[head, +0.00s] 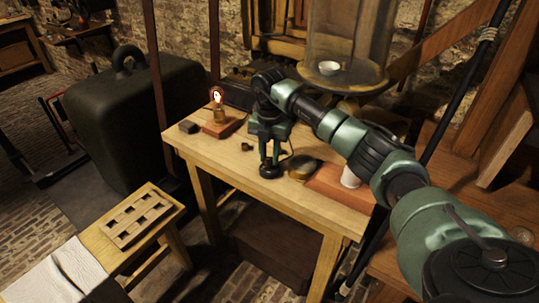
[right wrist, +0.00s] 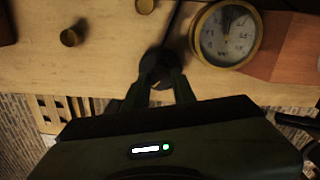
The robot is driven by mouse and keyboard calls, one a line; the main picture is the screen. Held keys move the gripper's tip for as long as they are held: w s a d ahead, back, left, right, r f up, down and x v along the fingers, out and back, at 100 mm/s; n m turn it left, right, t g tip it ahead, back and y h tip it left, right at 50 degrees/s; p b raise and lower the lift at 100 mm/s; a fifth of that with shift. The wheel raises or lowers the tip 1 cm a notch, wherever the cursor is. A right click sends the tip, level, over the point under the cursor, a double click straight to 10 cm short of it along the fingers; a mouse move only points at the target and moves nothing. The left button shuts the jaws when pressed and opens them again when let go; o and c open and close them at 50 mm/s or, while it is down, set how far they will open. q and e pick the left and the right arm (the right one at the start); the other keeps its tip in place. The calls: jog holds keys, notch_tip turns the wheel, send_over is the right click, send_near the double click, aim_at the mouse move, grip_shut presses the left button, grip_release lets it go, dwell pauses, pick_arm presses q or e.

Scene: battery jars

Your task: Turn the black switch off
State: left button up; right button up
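The black switch (head: 271,171) is a small round black piece on the wooden table, left of the brass gauge. In the right wrist view the switch (right wrist: 157,66) lies straight ahead of the fingers. My right gripper (head: 270,161) points down at it, with its fingertips at the switch. In the right wrist view the fingertips (right wrist: 160,82) are a little apart and cover part of the switch. I cannot tell whether they grip it, and its lever position is hidden. A small lamp (head: 217,97) glows on a wooden block. My left gripper is not in view.
A brass-rimmed gauge (head: 303,168) lies close right of the switch; its dial (right wrist: 225,33) shows in the wrist view. A white cylinder (head: 350,177) stands on the table (head: 225,158) farther right. A glass jar stand (head: 345,75) is behind. A slotted wooden rack (head: 138,216) sits lower left.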

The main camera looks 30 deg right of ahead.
jog(key=shift+n, duration=0.3)
grip_shut()
jog(key=n, duration=0.3)
jog(key=shift+n+p, duration=0.3)
jog(key=shift+n, duration=0.1)
jog(key=n, duration=0.4)
jog(key=shift+n, duration=0.3)
jog(key=n, duration=0.4)
jog(key=shift+n, duration=2.5)
jog(key=o, duration=1)
grip_release()
jog(key=shift+o, duration=0.2)
